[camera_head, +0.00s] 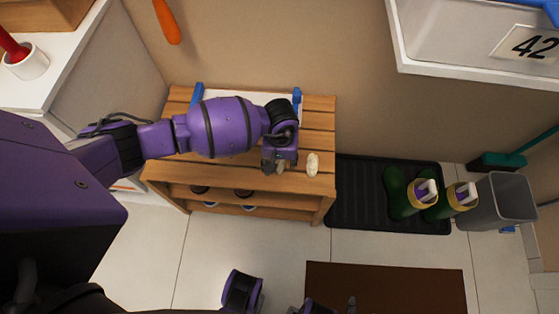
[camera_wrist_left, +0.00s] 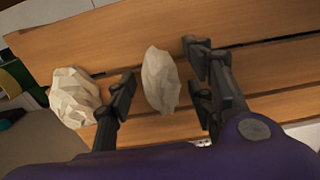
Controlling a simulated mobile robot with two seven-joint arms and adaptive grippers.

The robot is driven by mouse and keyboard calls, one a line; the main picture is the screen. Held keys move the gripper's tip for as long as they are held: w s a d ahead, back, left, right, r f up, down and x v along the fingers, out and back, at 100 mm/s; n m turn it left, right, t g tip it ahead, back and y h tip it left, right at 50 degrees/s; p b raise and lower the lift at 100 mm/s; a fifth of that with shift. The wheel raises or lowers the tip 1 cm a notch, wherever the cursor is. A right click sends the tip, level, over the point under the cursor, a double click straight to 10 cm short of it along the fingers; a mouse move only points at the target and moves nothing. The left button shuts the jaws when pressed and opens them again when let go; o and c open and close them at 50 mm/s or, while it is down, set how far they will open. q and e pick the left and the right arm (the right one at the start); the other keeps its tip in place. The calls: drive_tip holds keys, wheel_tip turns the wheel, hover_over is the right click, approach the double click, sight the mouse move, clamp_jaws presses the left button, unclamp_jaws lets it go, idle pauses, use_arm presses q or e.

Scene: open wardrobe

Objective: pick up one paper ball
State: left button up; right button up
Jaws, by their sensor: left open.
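Two crumpled, cream-coloured paper balls are on the wooden slatted bench. One paper ball (camera_wrist_left: 160,80) lies between the spread fingers of my left gripper (camera_wrist_left: 163,83) in the left wrist view, with gaps visible on both sides. The other paper ball (camera_wrist_left: 74,97) lies outside the fingers, left of them in that view; in the head view this paper ball (camera_head: 313,164) shows just right of my left gripper (camera_head: 279,162). The left gripper is open, low over the bench top. In the head view it largely hides the ball between its fingers.
The wooden bench (camera_head: 320,118) has shoes on its lower shelf. A black tray (camera_head: 355,195) with green boots (camera_head: 397,196) stands to its right, beside a grey bin (camera_head: 505,200). A brown mat (camera_head: 385,290) lies in front. A white shelf (camera_head: 460,45) overhangs the upper right.

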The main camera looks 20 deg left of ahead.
use_arm(q)
drive_tip(key=c, duration=1)
drive_tip(key=shift+o, duration=0.2)
drive_tip(key=shift+r, duration=0.15)
